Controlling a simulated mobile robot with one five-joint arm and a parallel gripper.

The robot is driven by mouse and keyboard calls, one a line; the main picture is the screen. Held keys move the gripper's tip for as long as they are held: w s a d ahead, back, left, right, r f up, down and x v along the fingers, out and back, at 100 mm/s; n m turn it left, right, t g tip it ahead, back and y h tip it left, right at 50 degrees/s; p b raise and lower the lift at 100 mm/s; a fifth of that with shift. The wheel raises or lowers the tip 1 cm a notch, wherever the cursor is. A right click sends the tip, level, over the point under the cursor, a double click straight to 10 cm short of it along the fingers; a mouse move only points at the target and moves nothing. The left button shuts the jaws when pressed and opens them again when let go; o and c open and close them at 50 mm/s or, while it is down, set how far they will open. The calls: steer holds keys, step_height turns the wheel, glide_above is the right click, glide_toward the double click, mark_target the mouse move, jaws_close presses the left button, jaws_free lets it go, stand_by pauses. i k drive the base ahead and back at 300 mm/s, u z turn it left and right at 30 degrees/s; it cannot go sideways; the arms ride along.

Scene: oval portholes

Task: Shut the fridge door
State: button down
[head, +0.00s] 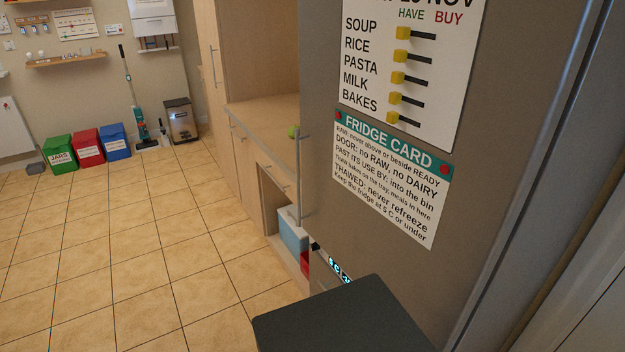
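The fridge door (480,190) is a large grey-brown panel filling the right half of the head view, very close to me. A tall vertical bar handle (299,180) stands at its left edge. A fridge card (390,178) and a shopping list with yellow sliders (410,70) are on its face. A paler strip (545,165) runs down its right side. I cannot tell from this angle how far the door stands from its frame. My gripper is not in view.
Green (60,153), red (88,147) and blue bins (115,140) stand at the far wall. The tiled floor (130,240) at left is clear.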

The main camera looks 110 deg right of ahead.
mark_target(428, 202)
steer(key=z, duration=0.35)
steer(key=i, duration=1)
steer(key=u, duration=0.1)
